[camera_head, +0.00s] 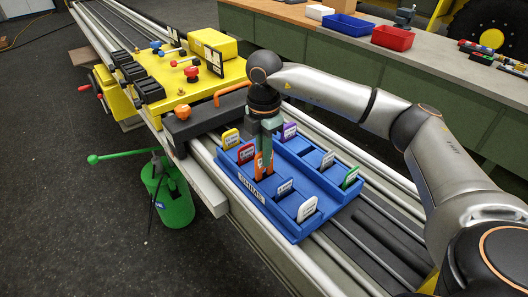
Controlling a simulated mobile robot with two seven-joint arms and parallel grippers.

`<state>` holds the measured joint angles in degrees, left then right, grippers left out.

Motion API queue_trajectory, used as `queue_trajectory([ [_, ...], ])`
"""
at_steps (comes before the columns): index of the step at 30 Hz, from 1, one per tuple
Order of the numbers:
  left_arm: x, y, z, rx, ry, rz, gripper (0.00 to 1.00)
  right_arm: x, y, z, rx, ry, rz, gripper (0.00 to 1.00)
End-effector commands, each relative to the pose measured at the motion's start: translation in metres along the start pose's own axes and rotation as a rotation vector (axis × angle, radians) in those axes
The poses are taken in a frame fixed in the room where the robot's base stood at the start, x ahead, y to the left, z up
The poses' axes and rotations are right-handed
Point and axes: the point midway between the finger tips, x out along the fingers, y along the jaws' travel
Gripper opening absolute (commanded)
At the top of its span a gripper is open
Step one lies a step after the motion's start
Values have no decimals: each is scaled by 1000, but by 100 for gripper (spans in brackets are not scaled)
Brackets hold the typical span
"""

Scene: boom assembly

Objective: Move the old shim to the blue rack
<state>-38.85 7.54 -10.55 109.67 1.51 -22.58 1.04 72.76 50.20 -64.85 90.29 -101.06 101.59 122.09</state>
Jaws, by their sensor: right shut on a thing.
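The blue rack (302,232) lies across the rails at the picture's centre and holds several coloured, labelled shims in its slots. My right gripper (264,163) points down over the rack's left half, between a red shim (246,154) and a purple shim (290,131). It is shut on a thin piece, which I take to be the old shim; the fingers hide most of it. I cannot tell whether its lower end touches the slot. My left gripper is not in view.
Other shims stand close by: yellow (230,139), green (350,178) and white (307,208). A yellow machine block (165,78) with knobs lies up and left. The workbench (440,62) behind carries blue and red bins.

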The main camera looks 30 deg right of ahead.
Motion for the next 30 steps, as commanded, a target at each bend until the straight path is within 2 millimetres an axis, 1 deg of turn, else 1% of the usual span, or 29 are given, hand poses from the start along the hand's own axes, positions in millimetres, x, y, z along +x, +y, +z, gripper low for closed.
queue_trajectory([
  [15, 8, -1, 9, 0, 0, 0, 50, 19, 0, 0, -1, 1, 1, 0],
  [25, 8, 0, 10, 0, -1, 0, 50, 21, 0, 0, 0, 1, 1, 0],
  [26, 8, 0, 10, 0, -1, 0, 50, 21, 0, 0, 0, 1, 1, 14],
  [30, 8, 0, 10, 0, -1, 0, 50, 21, 0, 0, 0, 1, 1, 30],
])
